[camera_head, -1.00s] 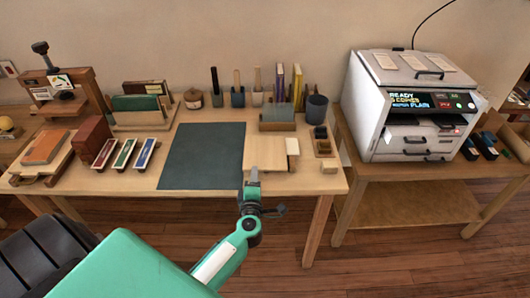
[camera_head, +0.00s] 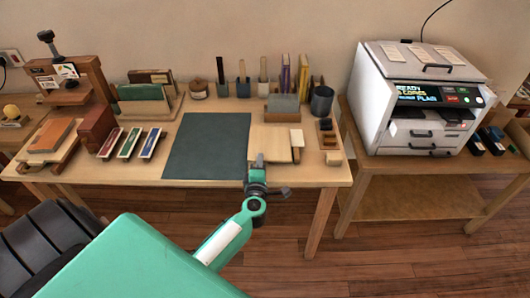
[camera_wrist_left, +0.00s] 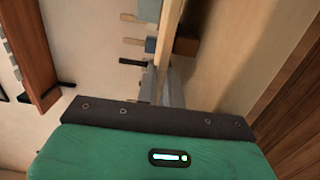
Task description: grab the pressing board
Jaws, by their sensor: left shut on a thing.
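The pressing board appears to be the flat light-wood board (camera_head: 269,143) lying on the worktable, just right of the dark mat. A small pale wood block (camera_head: 297,138) sits at its right side. My left gripper (camera_head: 259,161) is at the board's front edge, near the front of the table, and is shut on it. In the left wrist view, the grey fingers (camera_wrist_left: 165,86) meet at a thin wooden edge that looks like the board's; their exact contact is partly hidden. My right gripper is not in view.
The dark mat (camera_head: 207,146) lies left of the board. A grey block (camera_head: 283,106), a dark cup (camera_head: 321,100) and several tool holders stand behind. A small wood block (camera_head: 333,158) lies to the right. A white printer (camera_head: 418,100) stands on the side table.

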